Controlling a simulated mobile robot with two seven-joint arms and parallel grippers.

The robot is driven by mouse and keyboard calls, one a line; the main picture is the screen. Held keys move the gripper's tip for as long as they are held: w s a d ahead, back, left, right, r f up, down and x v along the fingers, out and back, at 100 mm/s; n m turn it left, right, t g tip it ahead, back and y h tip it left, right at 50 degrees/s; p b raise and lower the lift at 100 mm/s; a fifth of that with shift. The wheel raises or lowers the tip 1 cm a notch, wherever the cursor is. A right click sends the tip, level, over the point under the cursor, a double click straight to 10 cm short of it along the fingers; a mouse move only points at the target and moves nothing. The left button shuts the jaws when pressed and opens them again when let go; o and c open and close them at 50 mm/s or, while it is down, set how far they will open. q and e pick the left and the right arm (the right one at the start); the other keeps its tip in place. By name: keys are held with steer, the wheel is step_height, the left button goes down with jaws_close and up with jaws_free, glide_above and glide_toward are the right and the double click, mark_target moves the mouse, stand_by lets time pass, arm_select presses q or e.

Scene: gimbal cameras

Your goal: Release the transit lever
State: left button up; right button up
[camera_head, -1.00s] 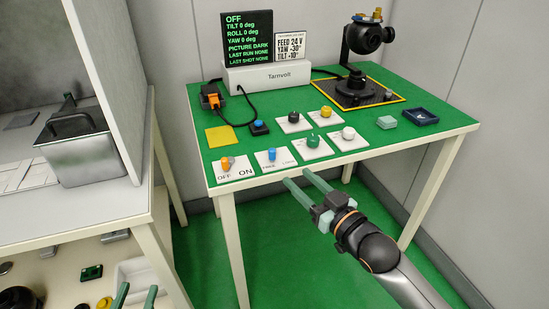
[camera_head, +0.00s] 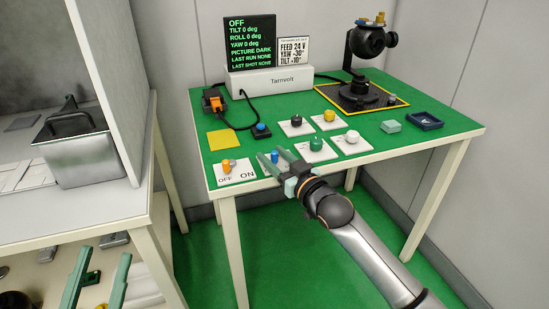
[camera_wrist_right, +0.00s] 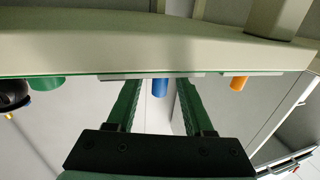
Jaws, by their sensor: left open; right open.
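The blue lever (camera_head: 274,157) stands on a white plate at the table's front edge, mostly hidden behind my right gripper in the head view. In the earlier head view its plate carries small lettering, seemingly FREE and LOCK. My right gripper (camera_head: 271,155) is open, with its green fingers at the lever. In the right wrist view the blue lever (camera_wrist_right: 160,87) shows between the two open fingers (camera_wrist_right: 157,92), with gaps visible on both sides. My left gripper (camera_head: 104,255) is open and empty at the lower left, away from the green table.
An orange lever (camera_head: 227,166) on an OFF/ON plate sits just left. Green (camera_head: 316,144), white (camera_head: 352,136), black and yellow knobs stand behind and right. The display (camera_head: 250,42) reads OFF. A gimbal camera (camera_head: 369,42) stands at the back right.

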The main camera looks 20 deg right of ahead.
steer(key=shift+c, duration=0.2)
jaws_close()
stand_by(0.5)
